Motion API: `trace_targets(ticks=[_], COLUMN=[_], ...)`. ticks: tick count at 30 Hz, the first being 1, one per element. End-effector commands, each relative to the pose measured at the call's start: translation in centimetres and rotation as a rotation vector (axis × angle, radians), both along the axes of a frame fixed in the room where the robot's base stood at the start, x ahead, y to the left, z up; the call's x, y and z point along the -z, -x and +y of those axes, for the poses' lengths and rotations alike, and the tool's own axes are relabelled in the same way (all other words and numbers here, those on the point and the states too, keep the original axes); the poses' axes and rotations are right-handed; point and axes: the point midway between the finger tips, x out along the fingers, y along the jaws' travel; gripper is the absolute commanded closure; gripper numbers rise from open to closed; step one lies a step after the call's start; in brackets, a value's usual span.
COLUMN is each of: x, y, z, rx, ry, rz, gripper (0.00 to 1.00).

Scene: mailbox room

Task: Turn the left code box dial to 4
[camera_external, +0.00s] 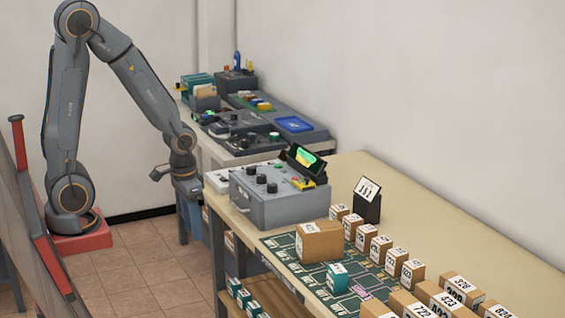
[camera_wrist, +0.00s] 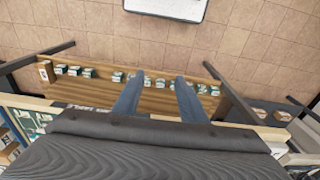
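The code box (camera_external: 285,212) is a grey case on the near table, with a green-lit screen (camera_external: 304,157) raised at its back. Several dark round dials sit on its top. The leftmost dial (camera_external: 250,170) is small in the picture, and its setting cannot be read. My gripper (camera_wrist: 160,76) points down beyond the table's edge, left of the box in the outside view and apart from it. In the wrist view its two fingers are spread with nothing between them. The dials do not show in the wrist view.
A lower shelf (camera_wrist: 155,98) with small teal and white boxes lies below my gripper. Cardboard parcels (camera_external: 320,241) and a green mat (camera_external: 352,284) lie right of the code box. Behind is another table with a blue tray (camera_external: 294,124) and grey devices.

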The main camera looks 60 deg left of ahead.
Motion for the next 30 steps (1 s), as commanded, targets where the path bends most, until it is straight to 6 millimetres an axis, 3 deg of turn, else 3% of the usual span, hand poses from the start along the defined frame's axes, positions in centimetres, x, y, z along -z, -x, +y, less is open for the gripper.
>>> trace_targets(ticks=[4,8,12,16,18,21,25,30], x=[-0.7,-2.7,-5.7,-8.2,-9.3,-10.4,-10.5,-8.6], y=[-2.2,-8.6,-16.5,-21.5,-23.3,-24.6,-25.4,-26.1], z=[1.0,4.6,11.6,18.4,21.4,24.1,25.3,25.2], rx=[-0.007,-0.018,-0.022,-0.013,-0.006,0.001,0.008,0.010], ry=[0.005,0.021,0.029,0.021,0.013,0.005,0.001,0.002], rz=[-0.018,-0.073,-0.160,-0.236,-0.268,-0.298,-0.311,-0.308], gripper=[0.56,0.56,0.56,0.56,0.56,0.56,0.56,0.56])
